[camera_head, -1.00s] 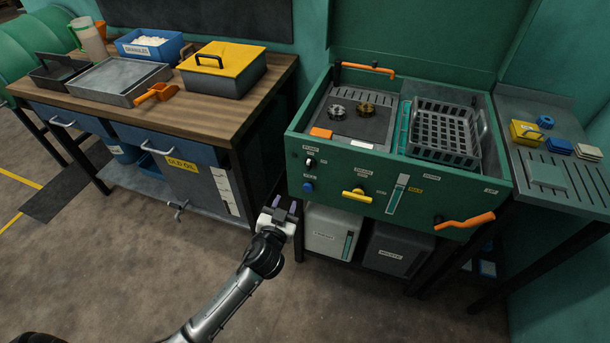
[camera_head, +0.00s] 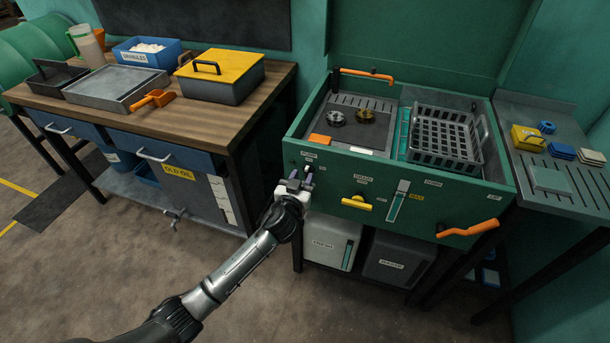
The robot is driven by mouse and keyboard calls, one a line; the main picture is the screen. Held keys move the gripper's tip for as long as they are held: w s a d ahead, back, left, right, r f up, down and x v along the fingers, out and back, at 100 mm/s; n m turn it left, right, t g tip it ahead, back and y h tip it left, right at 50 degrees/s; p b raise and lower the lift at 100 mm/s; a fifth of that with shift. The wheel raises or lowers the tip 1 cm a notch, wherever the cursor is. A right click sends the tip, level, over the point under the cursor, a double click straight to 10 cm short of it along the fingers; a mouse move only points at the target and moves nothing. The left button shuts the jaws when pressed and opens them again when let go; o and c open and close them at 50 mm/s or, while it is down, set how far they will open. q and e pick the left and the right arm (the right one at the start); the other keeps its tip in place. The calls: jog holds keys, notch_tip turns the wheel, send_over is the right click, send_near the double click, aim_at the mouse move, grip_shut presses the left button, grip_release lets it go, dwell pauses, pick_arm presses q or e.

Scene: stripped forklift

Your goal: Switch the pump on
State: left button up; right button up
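The green parts washer (camera_head: 440,197) stands at the right, with a front panel of small labelled controls. A small black-and-white switch (camera_head: 308,169) sits at the panel's upper left, under a label that is too small to read surely here. My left gripper (camera_head: 300,179) is just in front of the panel's left end, right below this switch. Its two fingers are apart with nothing seen between them. Whether it touches the panel or switch cannot be told. The blue knob below the switch is hidden behind the gripper. My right gripper is not in view.
A yellow handle (camera_head: 357,202) and a level gauge (camera_head: 398,202) are on the panel to the right. An orange lever (camera_head: 468,229) sticks out at its right end. A wooden bench (camera_head: 205,117) stands at the left. Open floor lies in front.

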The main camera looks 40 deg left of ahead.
aim_at(307, 171)
pick_arm(q)
jog(key=shift+x, duration=1.35)
grip_shut()
